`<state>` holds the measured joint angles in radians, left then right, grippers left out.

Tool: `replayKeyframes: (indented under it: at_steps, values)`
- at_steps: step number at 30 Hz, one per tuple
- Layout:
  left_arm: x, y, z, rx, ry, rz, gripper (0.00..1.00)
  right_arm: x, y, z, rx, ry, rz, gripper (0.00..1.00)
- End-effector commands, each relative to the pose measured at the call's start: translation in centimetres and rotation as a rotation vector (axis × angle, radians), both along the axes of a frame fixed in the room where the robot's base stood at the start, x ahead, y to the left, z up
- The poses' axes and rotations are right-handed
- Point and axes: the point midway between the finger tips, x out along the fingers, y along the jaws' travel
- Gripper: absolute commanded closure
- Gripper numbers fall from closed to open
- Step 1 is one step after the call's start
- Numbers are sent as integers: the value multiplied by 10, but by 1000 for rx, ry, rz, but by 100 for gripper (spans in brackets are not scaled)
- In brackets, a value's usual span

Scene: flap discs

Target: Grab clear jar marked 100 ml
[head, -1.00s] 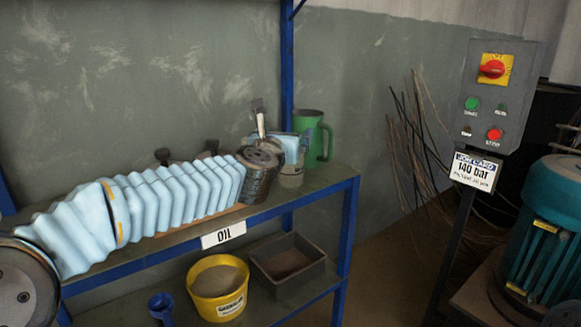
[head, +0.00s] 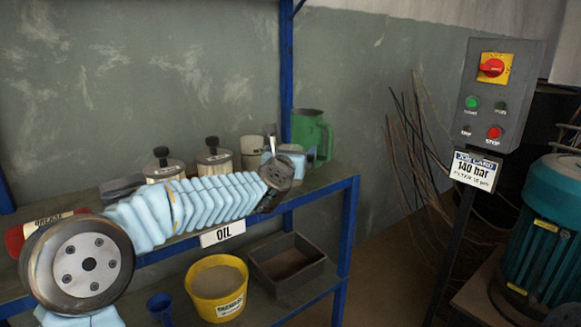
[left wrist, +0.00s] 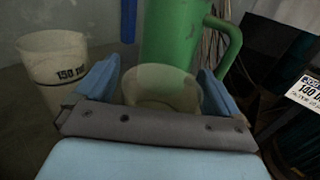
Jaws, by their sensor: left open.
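A clear, pale jar (left wrist: 163,86) stands between the fingers of my left gripper in the left wrist view. Any marking on it is hidden from me. My left gripper (head: 292,152) is open at the right end of the shelf top, its fingers on either side of the jar; I cannot tell whether they touch it. In the head view the gripper and wrist hide most or all of the jar. A whitish cup marked 150 ml (left wrist: 55,75) stands to the left in the left wrist view. My right gripper is not in view.
A green jug (head: 311,135) stands close behind the gripper; its handle (left wrist: 226,42) reaches right. Two black-knobbed containers (head: 163,169) stand behind my arm. A yellow bucket (head: 218,302) and a grey tray (head: 312,268) are on the lower shelf. A blue post rises behind.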

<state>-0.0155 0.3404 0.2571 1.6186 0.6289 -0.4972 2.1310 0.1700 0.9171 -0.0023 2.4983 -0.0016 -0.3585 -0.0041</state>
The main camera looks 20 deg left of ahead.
Motion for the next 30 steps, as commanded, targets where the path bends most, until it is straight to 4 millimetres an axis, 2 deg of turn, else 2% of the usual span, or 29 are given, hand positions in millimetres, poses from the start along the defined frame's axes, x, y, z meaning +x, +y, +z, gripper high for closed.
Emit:
replayKeyframes:
  at_steps: [5, 16, 25, 30]
  values:
    - [0, 0, 0, 0, 0, 0, 3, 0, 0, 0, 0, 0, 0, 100]
    - [0, 0, 0, 0, 0, 0, 59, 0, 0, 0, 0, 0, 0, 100]
    - [0, 0, 4, -1, -1, 0, 59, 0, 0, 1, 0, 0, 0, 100]
    - [0, 0, 23, -2, -2, 1, 59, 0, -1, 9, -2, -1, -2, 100]
